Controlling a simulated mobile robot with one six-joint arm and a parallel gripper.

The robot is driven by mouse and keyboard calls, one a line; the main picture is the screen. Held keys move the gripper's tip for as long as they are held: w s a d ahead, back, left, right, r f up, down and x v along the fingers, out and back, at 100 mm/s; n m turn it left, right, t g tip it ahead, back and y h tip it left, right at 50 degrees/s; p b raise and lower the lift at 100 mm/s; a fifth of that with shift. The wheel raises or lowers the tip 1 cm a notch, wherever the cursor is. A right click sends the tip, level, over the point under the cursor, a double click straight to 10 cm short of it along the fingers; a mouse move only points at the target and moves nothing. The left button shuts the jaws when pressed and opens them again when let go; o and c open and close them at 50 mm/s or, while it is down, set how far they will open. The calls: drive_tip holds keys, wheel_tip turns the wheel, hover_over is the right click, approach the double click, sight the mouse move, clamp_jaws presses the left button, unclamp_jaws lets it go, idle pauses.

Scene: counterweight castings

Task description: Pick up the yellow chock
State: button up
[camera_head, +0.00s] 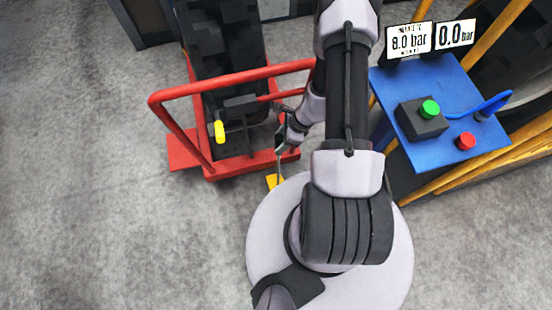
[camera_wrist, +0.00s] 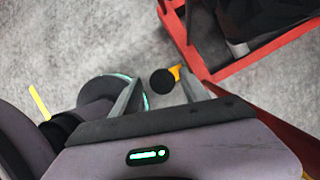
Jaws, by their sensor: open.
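The yellow chock (camera_head: 274,181) lies on the floor by the front corner of the red cart, close to my round base. In the wrist view a small part of the chock (camera_wrist: 175,72) shows beside the cart's red frame. A round black knob-like piece (camera_wrist: 162,82) covers or adjoins the rest of it. My gripper (camera_wrist: 158,78) is open, with its two fingers apart and the black piece between them in the picture. I cannot tell the remaining distance. In the head view my gripper (camera_head: 280,160) is small and partly hidden, above the chock.
The red cart (camera_head: 237,166) with a tyre-like black load (camera_head: 222,45) and a yellow-ended lever (camera_head: 219,131) stands behind the chock. A blue panel (camera_head: 393,85) with green and red buttons is at the right. The grey floor at left is clear.

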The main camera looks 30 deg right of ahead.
drive_tip(key=b+x, duration=0.1)
drive_tip(key=x, duration=0.1)
drive_tip(key=b+x, duration=0.1)
drive_tip(key=x, duration=0.2)
drive_tip(key=shift+w+f, duration=0.3)
drive_tip(key=shift+f, duration=0.05)
drive_tip(key=shift+d+r, duration=0.1)
drive_tip(key=shift+r, duration=0.05)
drive_tip(key=shift+c, duration=0.8)
clamp_jaws()
drive_tip(key=shift+r, duration=0.1)
